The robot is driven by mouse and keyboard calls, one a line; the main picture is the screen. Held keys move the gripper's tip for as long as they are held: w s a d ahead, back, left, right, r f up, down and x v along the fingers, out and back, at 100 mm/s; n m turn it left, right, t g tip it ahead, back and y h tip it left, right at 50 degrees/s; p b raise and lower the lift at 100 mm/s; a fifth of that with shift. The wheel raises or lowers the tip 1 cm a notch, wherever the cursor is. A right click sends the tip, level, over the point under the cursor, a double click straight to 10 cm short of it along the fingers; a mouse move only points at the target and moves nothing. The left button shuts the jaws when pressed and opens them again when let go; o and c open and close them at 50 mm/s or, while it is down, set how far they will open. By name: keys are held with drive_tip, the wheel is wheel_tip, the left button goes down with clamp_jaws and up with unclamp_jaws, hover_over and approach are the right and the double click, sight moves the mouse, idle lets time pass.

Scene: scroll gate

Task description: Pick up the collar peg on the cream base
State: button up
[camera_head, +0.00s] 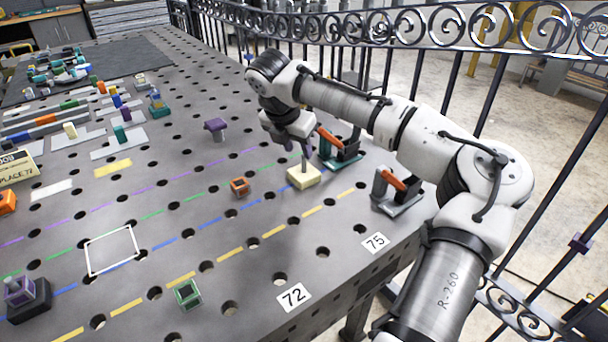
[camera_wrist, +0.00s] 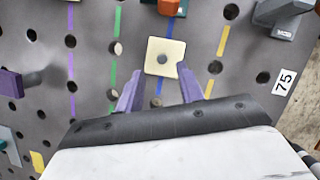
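The cream base (camera_head: 303,177) is a square block on the perforated table, below my gripper. A thin grey collar peg (camera_head: 304,161) stands upright on it. In the wrist view the cream base (camera_wrist: 168,46) lies just ahead of the fingers, and the peg (camera_wrist: 162,59) shows end-on as a small dark round spot at its middle. My gripper (camera_head: 298,144) has purple fingers and hangs above the base. In the wrist view my gripper (camera_wrist: 160,76) is open, fingers spread to either side with nothing between them. Whether a finger touches the peg cannot be told.
Orange-handled clamps (camera_head: 340,148) (camera_head: 398,192) stand right of the base, close to the railing (camera_head: 480,70).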

sight(304, 171)
drive_tip(key=shift+d+p+x, duration=0.15)
drive_tip(key=shift+p+x, duration=0.1)
drive_tip(key=shift+x, duration=1.1)
drive_tip(key=shift+d+p+x, duration=0.15)
drive_tip(key=shift+p+x, duration=0.1)
drive_tip(key=shift+x, duration=1.15)
drive_tip(key=shift+r, duration=0.1)
drive_tip(key=shift+c, duration=0.3)
clamp_jaws()
drive_tip(key=shift+r, duration=0.1)
